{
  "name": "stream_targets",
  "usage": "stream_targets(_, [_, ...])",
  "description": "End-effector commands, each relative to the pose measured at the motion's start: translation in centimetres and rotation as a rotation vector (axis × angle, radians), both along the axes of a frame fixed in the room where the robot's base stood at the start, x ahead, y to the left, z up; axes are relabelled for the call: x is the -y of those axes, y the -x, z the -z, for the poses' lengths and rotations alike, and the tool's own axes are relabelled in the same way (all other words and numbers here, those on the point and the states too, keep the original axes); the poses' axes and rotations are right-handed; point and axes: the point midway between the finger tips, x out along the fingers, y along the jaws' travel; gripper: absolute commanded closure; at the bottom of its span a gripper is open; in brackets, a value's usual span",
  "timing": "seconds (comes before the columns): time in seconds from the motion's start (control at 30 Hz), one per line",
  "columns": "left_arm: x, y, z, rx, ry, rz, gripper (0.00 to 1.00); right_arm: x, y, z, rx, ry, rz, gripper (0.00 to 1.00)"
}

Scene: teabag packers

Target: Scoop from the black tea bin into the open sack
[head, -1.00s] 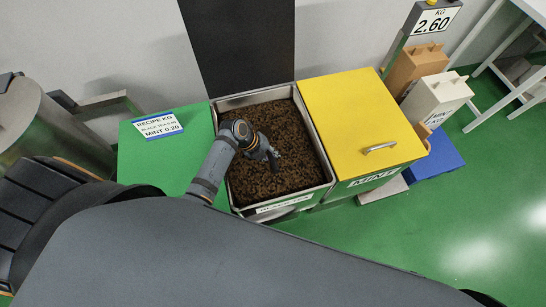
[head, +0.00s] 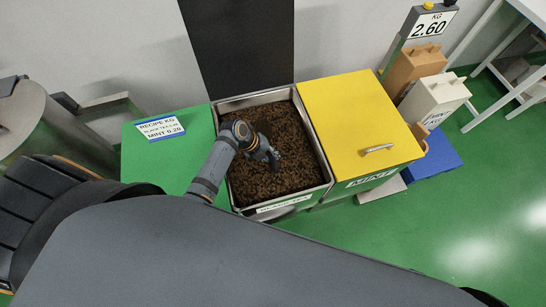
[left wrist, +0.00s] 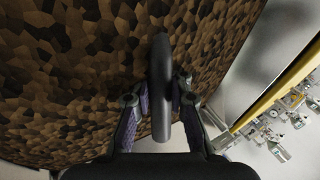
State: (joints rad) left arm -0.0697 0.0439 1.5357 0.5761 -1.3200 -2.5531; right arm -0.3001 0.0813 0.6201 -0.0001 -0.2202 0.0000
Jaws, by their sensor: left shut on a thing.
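The black tea bin (head: 262,207) is a steel-rimmed box filled with dark brown tea (head: 255,184), in the middle of the head view. My left gripper (head: 272,156) is down over the tea inside the bin. In the left wrist view its fingers (left wrist: 160,98) are shut on a dark, rounded bar that looks like the scoop's handle (left wrist: 160,70). The scoop's bowl is hidden, so I cannot tell whether it holds tea. A brown sack-like container (head: 419,70) stands at the right; I cannot tell whether it is the open sack. My right gripper is not in view.
The closed yellow mint bin (head: 350,110) adjoins the tea bin on the right. A green box (head: 150,165) with a recipe card (head: 160,127) is on the left. A display (head: 434,22) reads 2.60 KG. A white container (head: 437,98) and blue block (head: 435,155) stand right.

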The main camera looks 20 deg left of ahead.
Motion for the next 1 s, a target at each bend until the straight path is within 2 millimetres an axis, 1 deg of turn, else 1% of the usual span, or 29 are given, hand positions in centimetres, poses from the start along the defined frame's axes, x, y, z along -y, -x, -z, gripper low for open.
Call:
stream_targets(0.03, [0.0,-0.1,-1.8,0.002,0.0,0.0,1.0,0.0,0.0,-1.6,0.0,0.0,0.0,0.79])
stream_targets(0.1, [0.0,0.0,-3.2,0.002,0.0,0.0,1.0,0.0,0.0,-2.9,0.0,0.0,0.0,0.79])
stream_targets(1.0, [0.0,-0.1,-20.1,0.001,0.0,-0.001,1.0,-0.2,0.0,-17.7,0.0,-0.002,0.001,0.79])
